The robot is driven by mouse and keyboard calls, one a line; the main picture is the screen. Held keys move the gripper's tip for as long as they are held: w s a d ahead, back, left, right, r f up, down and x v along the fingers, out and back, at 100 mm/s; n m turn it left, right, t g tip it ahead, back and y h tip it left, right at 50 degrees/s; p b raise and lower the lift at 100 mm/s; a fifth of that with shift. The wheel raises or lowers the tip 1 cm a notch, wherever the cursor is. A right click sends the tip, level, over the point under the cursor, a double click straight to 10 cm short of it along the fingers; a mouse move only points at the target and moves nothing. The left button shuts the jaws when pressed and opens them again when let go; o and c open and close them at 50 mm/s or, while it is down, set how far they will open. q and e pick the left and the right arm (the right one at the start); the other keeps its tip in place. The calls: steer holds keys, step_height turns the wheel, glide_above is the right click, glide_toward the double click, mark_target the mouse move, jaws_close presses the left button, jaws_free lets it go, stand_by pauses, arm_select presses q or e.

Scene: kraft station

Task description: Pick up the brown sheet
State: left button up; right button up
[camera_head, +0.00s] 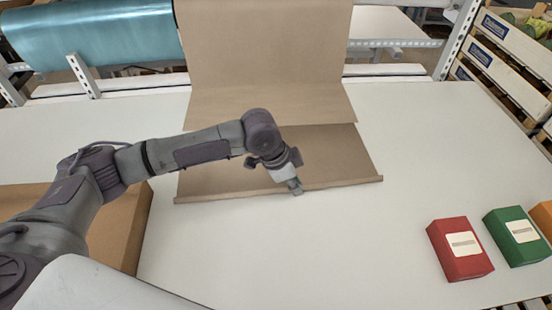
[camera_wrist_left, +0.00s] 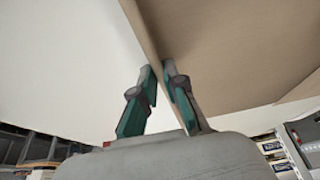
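The brown sheet (camera_head: 215,177) lies flat on the white table, with a narrow raised lip along its front edge. The upper brown paper hangs down behind it and covers its far part. My left gripper (camera_head: 297,188) is at the front edge, right of its middle. In the left wrist view, the fingertips (camera_wrist_left: 159,70) sit close together on either side of the edge of the sheet (camera_wrist_left: 215,50), and the gripper looks shut on it. The fingertips partly hide the contact. My right gripper is in neither view.
A red box (camera_head: 459,249) and a green box (camera_head: 517,237) stand at the right, with part of an orange one beside them. A cardboard box (camera_head: 125,230) is at the left under my arm. The table (camera_head: 420,150) is clear between sheet and boxes.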

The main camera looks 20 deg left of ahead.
arm_select(q)
jaws_close()
steer(key=shift+r, duration=0.15)
steer(key=shift+r+b, duration=0.3)
steer(key=shift+r, duration=0.3)
steer(key=r, duration=0.2)
steer(key=b, duration=0.1)
steer(key=shift+d+r, duration=0.25)
steer(key=shift+r, duration=0.15)
steer(key=s+d+r, duration=0.2)
steer(key=d+r, duration=0.1)
steer(key=d, duration=0.3)
steer(key=s+d+r, duration=0.3)
steer(key=d+r, duration=0.1)
steer(key=d, duration=0.3)
steer(key=shift+s+d+r+p, duration=0.1)
steer(key=shift+s+p, duration=0.05)
steer(key=shift+p, duration=0.15)
